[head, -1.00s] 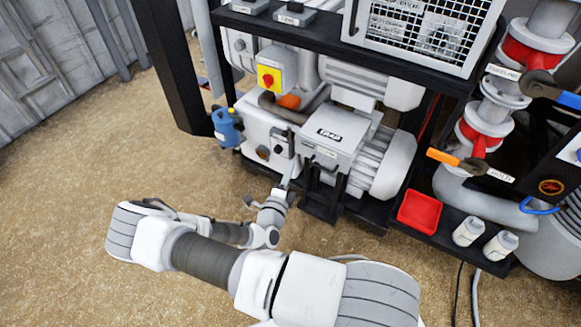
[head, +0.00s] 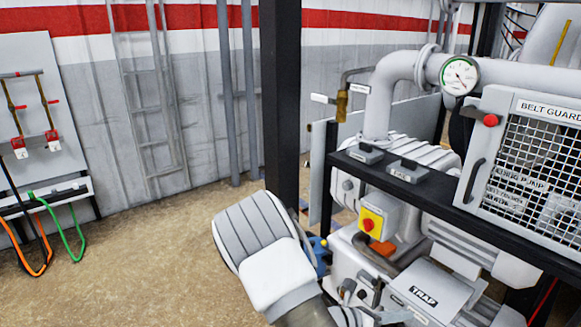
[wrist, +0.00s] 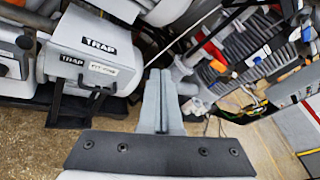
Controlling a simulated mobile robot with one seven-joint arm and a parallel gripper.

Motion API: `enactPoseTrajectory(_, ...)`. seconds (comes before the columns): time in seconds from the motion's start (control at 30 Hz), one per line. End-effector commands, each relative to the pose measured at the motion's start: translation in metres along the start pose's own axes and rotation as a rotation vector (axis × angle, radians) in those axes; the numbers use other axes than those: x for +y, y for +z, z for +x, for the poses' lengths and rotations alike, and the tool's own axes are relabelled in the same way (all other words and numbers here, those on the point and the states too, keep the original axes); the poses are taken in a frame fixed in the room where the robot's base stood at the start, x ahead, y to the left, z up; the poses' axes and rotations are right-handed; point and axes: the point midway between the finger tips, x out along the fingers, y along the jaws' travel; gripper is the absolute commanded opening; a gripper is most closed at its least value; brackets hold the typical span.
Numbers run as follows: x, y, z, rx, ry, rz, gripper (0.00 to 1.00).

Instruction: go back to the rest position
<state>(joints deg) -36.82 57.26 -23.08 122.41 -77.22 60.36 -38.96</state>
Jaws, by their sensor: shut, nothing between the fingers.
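My gripper (wrist: 158,76) shows in the wrist view, its two grey fingers pressed together with nothing between them. Its tips point toward the pump equipment and look apart from it. To their left is the white box marked TRAP (wrist: 90,52), with a dark handle below its label. In the head view my raised white and grey arm link fills the lower middle, in front of the machine's left side. The trap box (head: 430,293) shows at the lower right.
A black upright post (head: 278,100) stands behind my arm. The black shelf (head: 450,212) carries the belt guard (head: 530,150). A red and yellow switch (head: 371,222) and a pressure gauge (head: 459,75) are on the machine. Open floor (head: 140,255) lies to the left.

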Motion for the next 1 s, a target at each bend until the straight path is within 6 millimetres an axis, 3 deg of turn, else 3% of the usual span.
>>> enactPoseTrajectory(0.47,-0.088,0.028,-0.038,0.515,-0.184,0.751,0.0)
enactPoseTrajectory(1.0,-0.168,0.065,-0.111,1.046,-0.389,1.531,0.0)
